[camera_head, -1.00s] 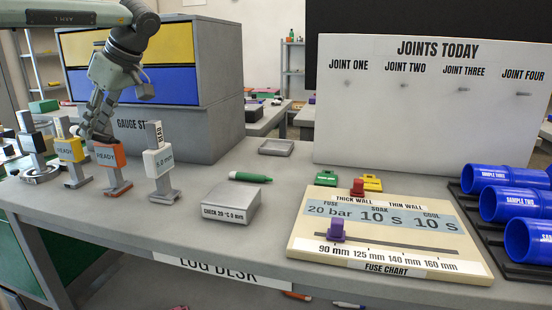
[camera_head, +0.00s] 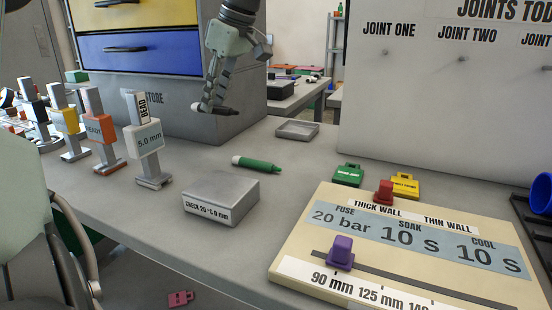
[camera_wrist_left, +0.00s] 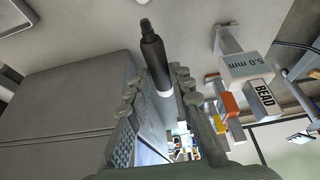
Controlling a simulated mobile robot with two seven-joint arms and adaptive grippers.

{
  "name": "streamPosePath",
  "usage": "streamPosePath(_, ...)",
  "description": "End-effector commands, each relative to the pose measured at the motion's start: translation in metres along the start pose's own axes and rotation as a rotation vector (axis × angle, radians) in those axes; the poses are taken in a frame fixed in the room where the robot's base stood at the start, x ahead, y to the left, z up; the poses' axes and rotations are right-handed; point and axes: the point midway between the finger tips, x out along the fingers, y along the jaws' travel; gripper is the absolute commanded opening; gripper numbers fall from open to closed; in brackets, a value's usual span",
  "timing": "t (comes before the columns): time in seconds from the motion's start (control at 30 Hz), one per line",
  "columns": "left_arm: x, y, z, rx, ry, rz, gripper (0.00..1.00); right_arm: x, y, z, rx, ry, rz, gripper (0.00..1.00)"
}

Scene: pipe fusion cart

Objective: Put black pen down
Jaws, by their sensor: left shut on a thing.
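My left gripper (camera_head: 209,104) is in front of the grey cabinet in the head view, fingers pointing down. It is shut on the black pen (camera_head: 225,111), which lies roughly level between the fingertips and looks held above the bench. The left wrist view also shows the black pen (camera_wrist_left: 154,55) between the two fingers (camera_wrist_left: 157,92), its dark tip sticking out past them. The grey bench top (camera_head: 215,158) lies below. My right gripper is not in view.
A green pen (camera_head: 257,164) lies on the bench, with a small grey tray (camera_head: 297,130) behind it. A grey check block (camera_head: 221,200), upright gauges (camera_head: 145,140) and the fuse chart board (camera_head: 310,225) stand nearby. Clear bench lies between gauges and green pen.

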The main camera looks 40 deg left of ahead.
Motion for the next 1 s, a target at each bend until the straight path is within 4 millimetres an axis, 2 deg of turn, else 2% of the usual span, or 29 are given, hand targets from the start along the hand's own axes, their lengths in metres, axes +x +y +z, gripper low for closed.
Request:
streamPosePath(0.07, 0.006, 0.0, 0.003, 0.001, -0.007, 0.001, 0.0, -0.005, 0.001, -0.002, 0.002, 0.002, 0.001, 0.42)
streamPosePath(0.37, 0.007, 0.0, 0.004, 0.0, -0.007, 0.001, 0.0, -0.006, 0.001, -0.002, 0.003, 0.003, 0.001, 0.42)
streamPosePath(0.47, 0.009, 0.005, 0.011, 0.003, -0.004, -0.003, 0.0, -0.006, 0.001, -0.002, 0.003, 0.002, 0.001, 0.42)
streamPosePath(0.8, 0.029, 0.056, 0.077, 0.003, -0.002, -0.004, 0.0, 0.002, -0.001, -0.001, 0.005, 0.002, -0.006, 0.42)
streamPosePath(1.0, 0.037, 0.076, 0.103, 0.002, -0.006, -0.002, 0.0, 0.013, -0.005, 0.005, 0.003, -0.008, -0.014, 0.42)
